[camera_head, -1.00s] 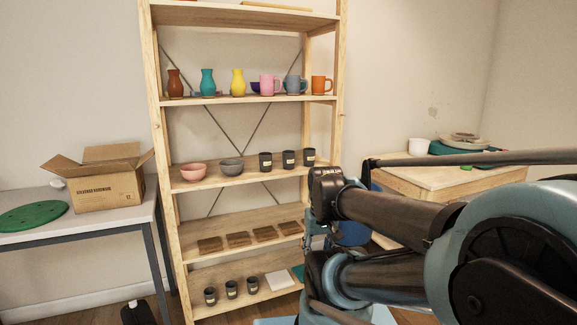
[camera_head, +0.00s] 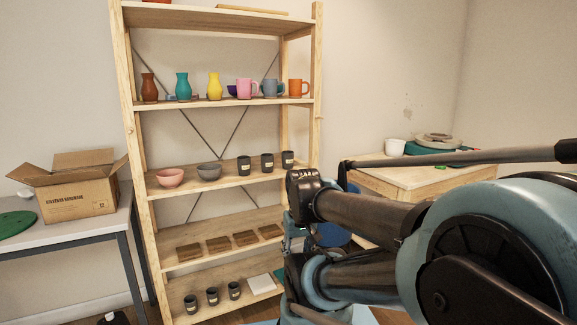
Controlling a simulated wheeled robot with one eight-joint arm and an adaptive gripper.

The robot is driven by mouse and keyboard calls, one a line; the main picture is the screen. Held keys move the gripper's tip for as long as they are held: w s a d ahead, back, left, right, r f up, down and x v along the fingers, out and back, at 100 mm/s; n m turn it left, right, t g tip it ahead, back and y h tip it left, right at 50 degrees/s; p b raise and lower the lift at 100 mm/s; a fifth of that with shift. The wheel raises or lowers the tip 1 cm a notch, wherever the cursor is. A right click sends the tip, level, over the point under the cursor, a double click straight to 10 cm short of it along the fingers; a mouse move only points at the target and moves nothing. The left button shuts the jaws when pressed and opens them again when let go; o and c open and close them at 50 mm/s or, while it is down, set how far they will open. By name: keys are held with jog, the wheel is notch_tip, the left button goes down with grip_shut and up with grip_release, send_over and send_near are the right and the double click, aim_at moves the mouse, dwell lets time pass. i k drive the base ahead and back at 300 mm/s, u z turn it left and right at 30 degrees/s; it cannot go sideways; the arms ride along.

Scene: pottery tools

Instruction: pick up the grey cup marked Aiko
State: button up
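Three dark grey cups with pale labels stand in a row on the middle shelf: a left one (camera_head: 244,166), a middle one (camera_head: 267,162) and a right one (camera_head: 288,160). Three more dark cups stand on the lowest shelf: a left one (camera_head: 190,304), a middle one (camera_head: 212,296) and a right one (camera_head: 234,290). The labels are too small to read, so I cannot tell which cup is marked Aiko. My arm reaches in from the right, its folded links right of the shelf. My gripper's fingers cannot be made out.
The wooden shelf unit (camera_head: 132,170) also holds a pink bowl (camera_head: 170,179), a grey bowl (camera_head: 209,172), vases, mugs and brown slabs. A cardboard box (camera_head: 75,195) sits on a table at left. A wooden table (camera_head: 390,182) stands behind my arm.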

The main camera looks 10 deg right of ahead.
aim_at(287, 156)
jog(key=z, duration=0.55)
jog(key=i, duration=0.7)
jog(key=z, duration=0.1)
